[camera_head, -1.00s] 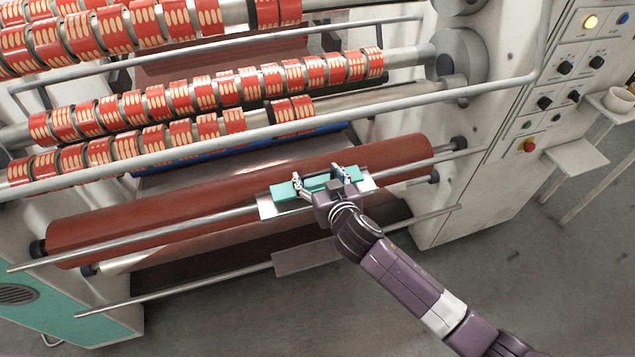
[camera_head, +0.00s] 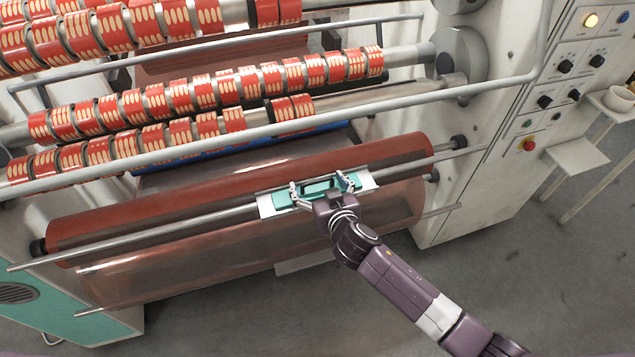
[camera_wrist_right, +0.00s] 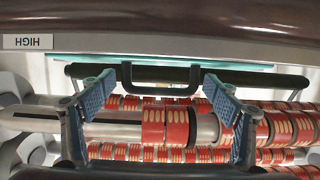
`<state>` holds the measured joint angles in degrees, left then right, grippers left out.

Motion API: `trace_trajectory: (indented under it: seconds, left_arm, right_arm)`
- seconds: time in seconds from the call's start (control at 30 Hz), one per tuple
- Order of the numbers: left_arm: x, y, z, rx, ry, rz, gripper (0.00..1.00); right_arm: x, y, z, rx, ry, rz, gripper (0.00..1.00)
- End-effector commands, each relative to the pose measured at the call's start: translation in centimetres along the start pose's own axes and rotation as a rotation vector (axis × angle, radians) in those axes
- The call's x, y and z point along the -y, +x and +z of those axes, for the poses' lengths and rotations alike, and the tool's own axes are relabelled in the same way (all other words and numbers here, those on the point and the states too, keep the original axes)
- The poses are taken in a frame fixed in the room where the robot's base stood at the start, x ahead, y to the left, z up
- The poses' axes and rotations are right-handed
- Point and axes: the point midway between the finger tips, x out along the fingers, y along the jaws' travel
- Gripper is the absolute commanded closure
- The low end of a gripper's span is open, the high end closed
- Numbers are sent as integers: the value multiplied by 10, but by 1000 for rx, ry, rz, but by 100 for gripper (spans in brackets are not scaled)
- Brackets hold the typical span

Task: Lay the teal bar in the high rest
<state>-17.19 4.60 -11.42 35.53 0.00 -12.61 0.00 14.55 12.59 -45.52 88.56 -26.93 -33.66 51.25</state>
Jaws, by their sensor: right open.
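The teal bar (camera_head: 311,193) lies along the pale plate of the high rest (camera_head: 266,207), in front of the large red-brown roll. Its dark handle shows in the right wrist view (camera_wrist_right: 160,88), under a thin teal edge. My right gripper (camera_head: 319,185) is open, with one finger near each end of the handle and apart from it. Its two blue-padded fingers (camera_wrist_right: 160,82) stand wide in the wrist view. A label reading HIGH (camera_wrist_right: 28,41) appears upside down there. The bar's underside and its contact with the rest are hidden. My left gripper is not in view.
The red-brown roll (camera_head: 385,155) lies behind the bar. A see-through reddish web (camera_head: 180,262) spans below it. Long grey rails (camera_head: 250,132) and rows of red tape rolls are above. A control panel (camera_head: 560,80) is at right; the floor at lower right is clear.

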Motion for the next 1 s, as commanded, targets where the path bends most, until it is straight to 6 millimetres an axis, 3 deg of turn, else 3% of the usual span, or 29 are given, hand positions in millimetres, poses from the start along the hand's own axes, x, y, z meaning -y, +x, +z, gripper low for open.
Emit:
trace_trajectory:
  seconds: [0.27, 1.0]
  left_arm:
    - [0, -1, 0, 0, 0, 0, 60]
    - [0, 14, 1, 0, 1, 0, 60]
  right_arm:
    - [0, -9, -1, 1, 2, 0, 18]
    - [0, -112, -1, 0, 0, 1, 18]
